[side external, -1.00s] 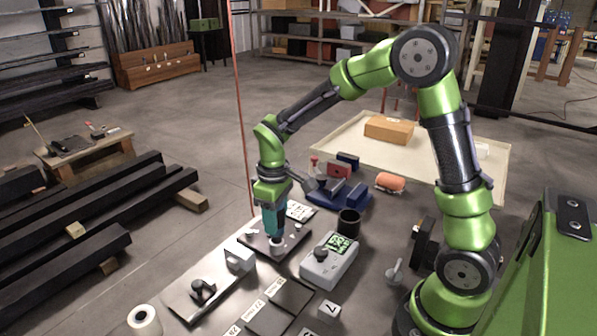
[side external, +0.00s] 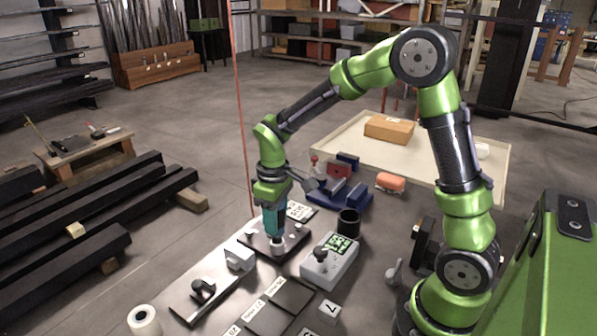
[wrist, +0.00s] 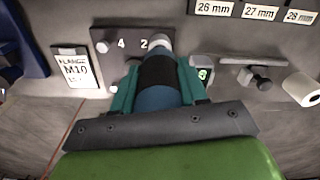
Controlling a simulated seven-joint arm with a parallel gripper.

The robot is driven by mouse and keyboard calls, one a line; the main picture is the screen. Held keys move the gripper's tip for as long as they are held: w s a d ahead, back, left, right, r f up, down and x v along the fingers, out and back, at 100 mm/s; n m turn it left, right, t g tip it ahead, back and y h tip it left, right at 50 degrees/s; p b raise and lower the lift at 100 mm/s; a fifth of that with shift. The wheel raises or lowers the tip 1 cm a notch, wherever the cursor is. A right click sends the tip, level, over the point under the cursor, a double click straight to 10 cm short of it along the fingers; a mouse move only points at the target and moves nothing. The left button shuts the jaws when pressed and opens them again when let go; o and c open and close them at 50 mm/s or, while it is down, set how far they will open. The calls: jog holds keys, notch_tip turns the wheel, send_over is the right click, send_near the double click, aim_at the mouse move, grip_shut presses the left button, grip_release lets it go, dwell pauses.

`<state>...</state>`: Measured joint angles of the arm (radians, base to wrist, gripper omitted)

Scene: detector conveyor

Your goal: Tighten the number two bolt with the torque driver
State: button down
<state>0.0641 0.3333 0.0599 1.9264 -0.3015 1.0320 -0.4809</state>
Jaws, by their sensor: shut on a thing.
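My gripper (side external: 271,214) is shut on the torque driver (wrist: 160,75), a blue tool with a dark band, held pointing down. In the wrist view the driver's tip reaches a white round bolt head (wrist: 160,42) beside the mark "2" on the dark flange plate (wrist: 103,40). A mark "4" is printed left of it. The tip seems to be on or just over this bolt; exact contact is hidden. In the side view the driver's lower end stands over the near part of the flange plate (side external: 258,246), with other bolts around it.
A grey device with a green display (side external: 343,246) and a black cup (side external: 348,222) stand to the right. A card reading "FLANGE M10" (wrist: 75,68) lies beside the plate. A blue holder (side external: 342,197) is behind. Dark size-labelled pads and a white roll (side external: 144,320) lie in front.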

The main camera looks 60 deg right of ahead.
jog(key=shift+r, duration=3)
